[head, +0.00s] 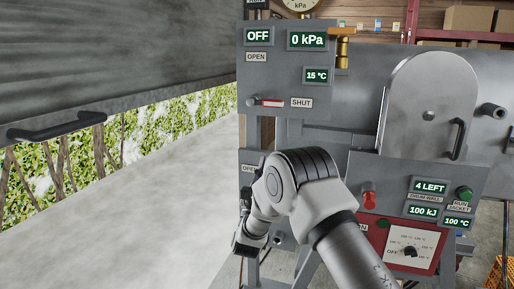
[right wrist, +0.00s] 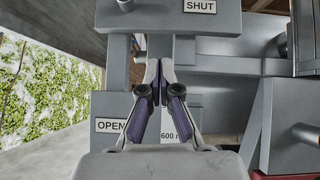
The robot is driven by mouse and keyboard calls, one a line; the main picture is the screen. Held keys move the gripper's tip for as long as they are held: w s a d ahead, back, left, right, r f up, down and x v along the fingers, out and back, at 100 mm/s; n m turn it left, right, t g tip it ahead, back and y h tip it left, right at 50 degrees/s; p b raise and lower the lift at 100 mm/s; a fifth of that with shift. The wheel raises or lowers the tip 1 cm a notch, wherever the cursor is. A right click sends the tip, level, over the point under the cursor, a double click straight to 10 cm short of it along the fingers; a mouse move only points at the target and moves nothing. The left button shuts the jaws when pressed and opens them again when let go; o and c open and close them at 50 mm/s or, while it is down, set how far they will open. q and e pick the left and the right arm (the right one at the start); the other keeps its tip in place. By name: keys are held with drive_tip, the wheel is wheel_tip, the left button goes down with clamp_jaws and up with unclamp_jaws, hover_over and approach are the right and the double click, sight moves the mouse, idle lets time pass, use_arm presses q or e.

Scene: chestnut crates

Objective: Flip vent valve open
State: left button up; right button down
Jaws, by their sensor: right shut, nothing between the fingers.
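A valve lever with a red grip (head: 272,102) is on the upper grey panel (head: 290,75). It points right, toward the SHUT label (head: 301,103); an OPEN label (head: 256,57) is above its pivot. A lower panel carries another OPEN label (head: 247,168), also visible in the right wrist view (right wrist: 108,126). My arm hides most of that panel, and I cannot tell which panel has the vent valve. My right gripper (head: 240,247) is low in front of the lower panel. In the right wrist view its fingers (right wrist: 160,68) meet, empty. My left gripper is out of view.
The upper display reads OFF (head: 258,36) and 0 kPa (head: 307,40). A metal vessel with a round door (head: 427,95) stands to the right. Below it are a red button (head: 368,200) and a dial (head: 410,250). A black-handled grey panel (head: 60,126) overhangs the left; open floor lies below.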

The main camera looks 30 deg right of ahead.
sight(265, 103)
drive_tip(key=shift+s+d+r+m+g+h, duration=0.15)
drive_tip(key=shift+s+r+m+g+h, duration=0.2)
drive_tip(key=shift+r+m+h, duration=0.35)
drive_tip(key=shift+w+f, duration=0.1)
drive_tip(key=shift+w, duration=0.1)
drive_tip(key=s+a+r+p+x, duration=0.1)
drive_tip(key=x, duration=1.1)
drive_tip(key=shift+r, duration=0.6)
drive_tip(key=shift+r+n+y, duration=0.1)
drive_tip(key=shift+n+y, duration=0.3)
